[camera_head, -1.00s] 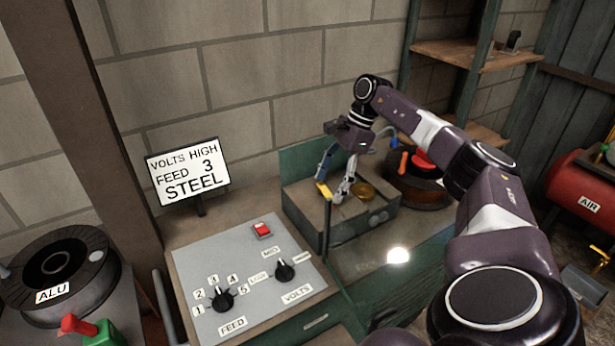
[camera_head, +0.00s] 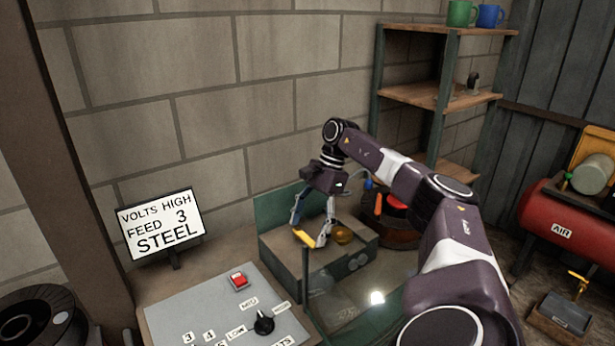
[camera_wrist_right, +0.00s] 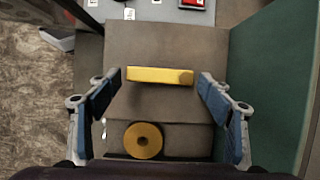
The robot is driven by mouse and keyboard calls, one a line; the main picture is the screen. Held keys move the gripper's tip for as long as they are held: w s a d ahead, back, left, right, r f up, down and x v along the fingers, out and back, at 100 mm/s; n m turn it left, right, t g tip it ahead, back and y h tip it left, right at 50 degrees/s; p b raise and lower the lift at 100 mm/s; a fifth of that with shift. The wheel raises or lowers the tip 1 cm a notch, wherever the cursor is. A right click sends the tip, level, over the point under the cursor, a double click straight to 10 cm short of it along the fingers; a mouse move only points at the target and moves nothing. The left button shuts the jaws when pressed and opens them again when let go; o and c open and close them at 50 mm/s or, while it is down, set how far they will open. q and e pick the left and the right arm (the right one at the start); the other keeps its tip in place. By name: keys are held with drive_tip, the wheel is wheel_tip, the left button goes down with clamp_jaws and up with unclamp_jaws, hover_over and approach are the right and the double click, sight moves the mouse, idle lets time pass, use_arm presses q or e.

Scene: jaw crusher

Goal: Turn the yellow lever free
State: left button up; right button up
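The yellow lever (camera_head: 304,239) is on top of the grey box-like machine with a green back plate. In the right wrist view the lever (camera_wrist_right: 160,76) is a short yellow bar lying crosswise. My right gripper (camera_head: 312,228) is above the machine, pointing down at the lever. In the wrist view my right gripper's fingers (camera_wrist_right: 158,86) are spread wide, one toward each end of the lever, with gaps on both sides. A brass-coloured round spool or knob (camera_wrist_right: 143,140) sits closer to the wrist. My left gripper is not in view.
A control panel (camera_head: 215,300) with a red switch (camera_head: 238,280) and black knob is at front left. A sign (camera_head: 161,224) stands behind it. The green back plate (camera_wrist_right: 268,90) rises close beside one finger. A dark drum (camera_head: 395,228) with red and orange parts stands right of the machine.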

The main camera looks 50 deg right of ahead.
drive_tip(key=shift+o, duration=0.8)
drive_tip(key=shift+r, duration=0.15)
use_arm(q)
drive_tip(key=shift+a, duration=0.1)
use_arm(e)
drive_tip(key=v, duration=1.1)
drive_tip(key=shift+d+r, duration=0.25)
drive_tip(key=shift+r, duration=0.05)
drive_tip(key=shift+s, duration=0.1)
